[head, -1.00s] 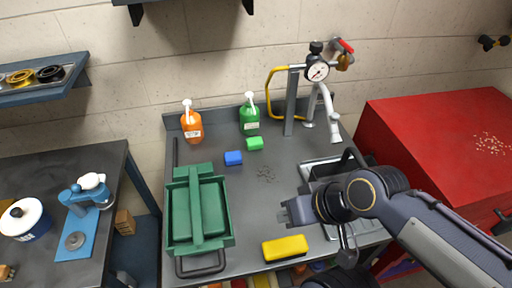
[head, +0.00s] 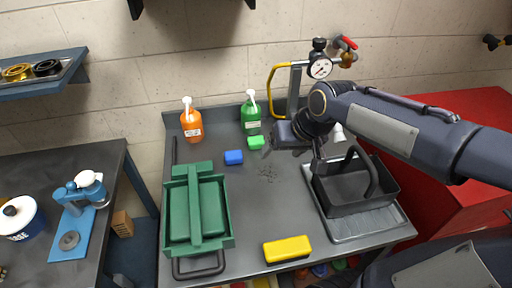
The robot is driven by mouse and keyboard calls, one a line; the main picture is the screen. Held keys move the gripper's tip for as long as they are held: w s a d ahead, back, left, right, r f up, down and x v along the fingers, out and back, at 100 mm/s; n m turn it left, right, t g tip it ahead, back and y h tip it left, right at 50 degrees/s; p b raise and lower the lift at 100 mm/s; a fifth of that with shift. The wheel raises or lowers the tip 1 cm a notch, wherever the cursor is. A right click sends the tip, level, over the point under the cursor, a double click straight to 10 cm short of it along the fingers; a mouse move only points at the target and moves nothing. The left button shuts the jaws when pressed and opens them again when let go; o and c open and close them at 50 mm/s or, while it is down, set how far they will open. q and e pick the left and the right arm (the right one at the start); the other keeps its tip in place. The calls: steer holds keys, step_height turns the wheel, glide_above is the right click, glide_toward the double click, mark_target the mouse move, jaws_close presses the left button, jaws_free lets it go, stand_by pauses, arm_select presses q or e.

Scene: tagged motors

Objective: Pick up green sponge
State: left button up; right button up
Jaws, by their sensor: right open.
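The green sponge (head: 256,142) is a small bright green block on the grey worktop, just in front of the green pump bottle (head: 251,116). My right gripper (head: 270,143) is open and empty, just to the right of the sponge, with its fingers pointing left toward it. I cannot tell whether a fingertip touches the sponge. My left gripper does not show.
An orange bottle (head: 191,122) stands behind. A green toolbox (head: 183,213) is at left, a black basket (head: 347,203) at right.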

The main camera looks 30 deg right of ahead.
steer(key=shift+o, duration=0.8)
steer(key=w+d+f+b, duration=0.1)
steer(key=w+f, duration=0.2)
steer(key=w, duration=0.3)
steer(key=w+d+f+h+b, duration=0.1)
steer(key=w+d+f, duration=0.1)
steer(key=w, duration=0.5)
steer(key=shift+d+f+h, duration=0.25)
steer(key=shift+f+h, duration=0.05)
steer(key=shift+f, duration=0.4)
steer(key=h+b, duration=0.1)
steer(key=b, duration=0.1)
glide_toward(256, 141)
steer(key=x, duration=0.2)
steer(key=shift+g, duration=0.3)
steer(key=x, duration=0.2)
steer(key=p+x, duration=0.1)
steer(key=x, duration=0.2)
steer(key=p+x, duration=0.1)
steer(key=x, duration=0.2)
steer(key=shift+w+r, duration=0.15)
steer(key=shift+w, duration=0.1)
steer(key=shift+d, duration=0.1)
steer(key=c, duration=1.1)
steer(key=shift+r, duration=0.1)
